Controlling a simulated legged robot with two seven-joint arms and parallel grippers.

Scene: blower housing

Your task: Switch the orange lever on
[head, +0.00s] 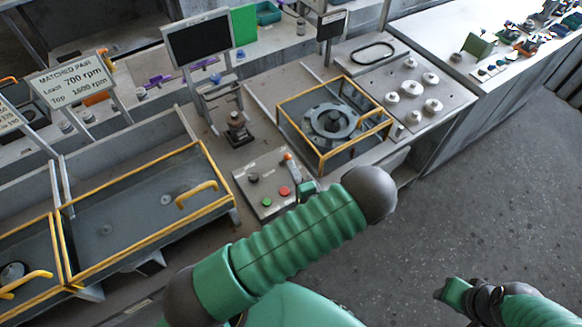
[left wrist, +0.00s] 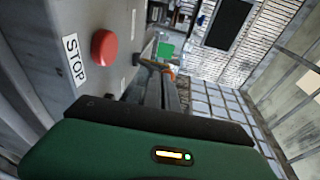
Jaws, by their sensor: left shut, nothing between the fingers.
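The orange lever (head: 287,156) stands at the back right corner of a grey control panel (head: 256,197). In the left wrist view a bit of orange, seemingly the lever (left wrist: 172,71), shows just beyond my fingertips. My left gripper (head: 299,169) is shut and empty, over the panel's right side and close to the lever. I cannot tell whether it touches it. My own arm hides part of the gripper in the head view. My right gripper (head: 448,292) is at the lower right over the floor, far from the panel; its fingers are unclear.
The panel also bears a red button (head: 284,191), a green button (head: 266,202) and a dark knob (head: 253,178). The red button also shows in the left wrist view (left wrist: 104,47) beside a STOP label (left wrist: 74,60). A yellow-framed guard (head: 320,157) stands right of the lever.

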